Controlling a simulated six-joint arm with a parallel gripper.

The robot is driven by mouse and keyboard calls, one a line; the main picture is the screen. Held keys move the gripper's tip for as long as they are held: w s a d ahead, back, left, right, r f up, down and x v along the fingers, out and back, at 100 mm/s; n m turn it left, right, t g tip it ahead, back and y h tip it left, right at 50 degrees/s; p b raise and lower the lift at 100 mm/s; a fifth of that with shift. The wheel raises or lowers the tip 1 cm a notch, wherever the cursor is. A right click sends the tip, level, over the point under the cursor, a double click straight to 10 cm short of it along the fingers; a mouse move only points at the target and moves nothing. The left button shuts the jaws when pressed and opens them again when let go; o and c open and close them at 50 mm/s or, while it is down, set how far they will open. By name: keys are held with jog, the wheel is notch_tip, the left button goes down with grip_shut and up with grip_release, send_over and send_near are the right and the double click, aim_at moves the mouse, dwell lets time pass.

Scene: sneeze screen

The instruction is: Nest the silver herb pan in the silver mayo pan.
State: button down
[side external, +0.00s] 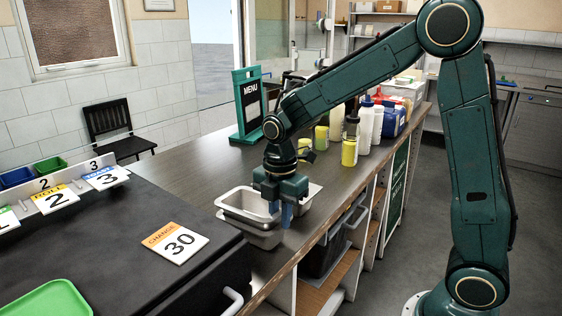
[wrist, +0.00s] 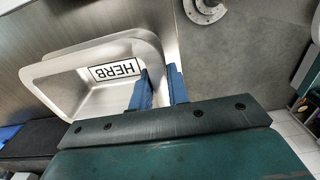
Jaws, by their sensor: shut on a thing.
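The silver herb pan (wrist: 105,88) has a HERB label on its inner wall in the wrist view. My gripper (wrist: 162,88) is shut on its rim, one blue finger inside the pan and one outside. I cannot tell if the two touch. My gripper (side external: 280,208) covers the herb pan's right side.
Another silver pan (side external: 314,192) shows partly behind my gripper. Yellow-bodied jars (side external: 349,152) and bottles stand farther along the counter (side external: 200,172), near a green menu stand (side external: 250,103).

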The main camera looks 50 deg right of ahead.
jog(key=shift+r, duration=2.05)
notch_tip(320, 180, up, 6)
jog(key=s+t, duration=0.1)
jog(key=shift+r+t, duration=0.25)
jog(key=shift+t, duration=0.05)
jog(key=shift+s+f, duration=0.1)
jog(key=shift+f, duration=0.1)
notch_tip(320, 180, down, 8)
dwell(0.9)
dwell(0.5)
dwell(0.5)
jog(key=shift+f, duration=0.3)
dwell(0.4)
